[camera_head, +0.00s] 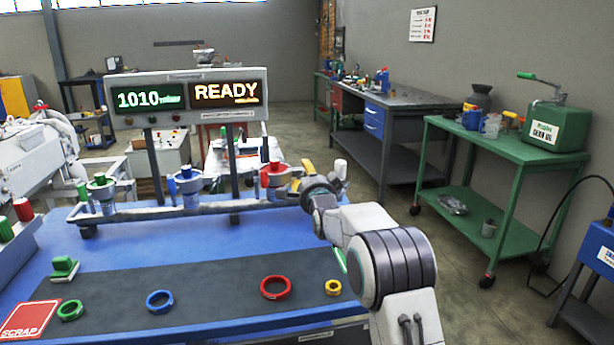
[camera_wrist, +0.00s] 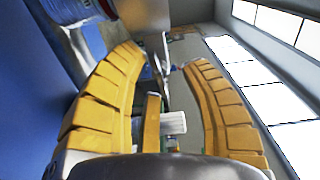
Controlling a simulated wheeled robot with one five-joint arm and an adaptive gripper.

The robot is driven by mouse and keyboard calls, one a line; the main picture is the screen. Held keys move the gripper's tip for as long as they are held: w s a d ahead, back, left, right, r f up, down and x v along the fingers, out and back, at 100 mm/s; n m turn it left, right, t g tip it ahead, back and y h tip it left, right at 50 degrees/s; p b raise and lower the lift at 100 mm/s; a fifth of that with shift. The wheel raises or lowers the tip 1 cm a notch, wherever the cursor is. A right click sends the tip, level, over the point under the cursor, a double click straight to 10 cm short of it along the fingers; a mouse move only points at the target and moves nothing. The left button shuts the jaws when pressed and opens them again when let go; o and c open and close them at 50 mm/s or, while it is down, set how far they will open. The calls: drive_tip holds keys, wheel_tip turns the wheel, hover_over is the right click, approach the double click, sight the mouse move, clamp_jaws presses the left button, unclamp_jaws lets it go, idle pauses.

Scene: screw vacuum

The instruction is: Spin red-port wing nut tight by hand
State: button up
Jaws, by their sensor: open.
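The red port (camera_head: 272,178) stands at the right end of the grey pipe manifold on the blue bench in the head view. My gripper (camera_head: 298,174) is just to the right of the red port, its yellow fingers pointing towards it. In the wrist view my gripper (camera_wrist: 165,58) is open, with a clear gap between its two curved yellow fingers. A thin silver piece (camera_wrist: 160,48), perhaps the wing nut, shows near the left fingertip; I cannot tell whether they touch. In the head view the wing nut cannot be made out.
Blue (camera_head: 188,184) and green (camera_head: 101,190) ports stand farther left on the manifold. Red (camera_head: 276,287), blue (camera_head: 160,301), green (camera_head: 70,310) and yellow (camera_head: 333,287) rings lie on the dark mat (camera_head: 215,275). A display (camera_head: 187,97) behind reads 1010 and READY.

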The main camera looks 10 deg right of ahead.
drive_tip(key=shift+w, duration=0.2)
idle(0.3)
clamp_jaws()
drive_tip(key=shift+r, duration=0.1)
